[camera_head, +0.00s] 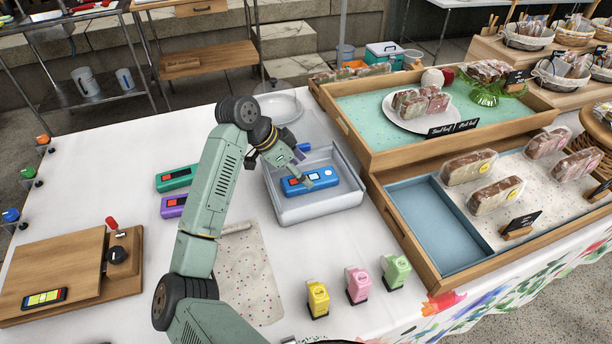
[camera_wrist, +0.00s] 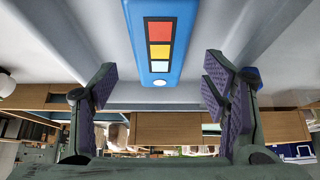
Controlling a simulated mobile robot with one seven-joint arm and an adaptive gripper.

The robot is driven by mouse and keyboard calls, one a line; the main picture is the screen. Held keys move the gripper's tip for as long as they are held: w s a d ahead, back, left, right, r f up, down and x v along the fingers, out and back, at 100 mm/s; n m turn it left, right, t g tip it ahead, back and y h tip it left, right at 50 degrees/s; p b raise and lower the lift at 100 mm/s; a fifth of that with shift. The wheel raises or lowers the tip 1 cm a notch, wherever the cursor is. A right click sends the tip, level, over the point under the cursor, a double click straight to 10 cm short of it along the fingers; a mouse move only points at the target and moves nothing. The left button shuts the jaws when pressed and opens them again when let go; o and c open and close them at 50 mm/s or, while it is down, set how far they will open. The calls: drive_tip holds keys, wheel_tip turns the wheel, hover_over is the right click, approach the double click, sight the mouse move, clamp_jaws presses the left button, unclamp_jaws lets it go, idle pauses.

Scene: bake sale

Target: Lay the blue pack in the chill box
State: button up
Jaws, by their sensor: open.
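The blue pack (camera_head: 312,180), with a red, orange and pale display, lies inside a grey open box (camera_head: 318,213) on the white table. My gripper (camera_head: 297,162) is over the box, at the pack's far side. In the wrist view, my gripper (camera_wrist: 160,88) is open, its purple-padded fingers apart with nothing between them. The blue pack (camera_wrist: 160,45) shows above the fingers in that picture, apart from them. I take the grey box to be the chill box. Part of another blue thing (camera_head: 304,147) shows behind my gripper; I cannot tell what it is.
Green (camera_head: 175,178) and purple (camera_head: 173,206) packs lie left of my arm. A white plate (camera_head: 280,107) is behind the box. Wooden trays (camera_head: 400,235) with loaves stand right. Yellow, pink and green dispensers stand in front. A cutting board (camera_head: 75,272) is at left.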

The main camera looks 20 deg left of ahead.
drive_tip(key=b+v, duration=0.2)
drive_tip(key=v, duration=0.7)
drive_tip(key=shift+c, duration=0.3)
idle(0.5)
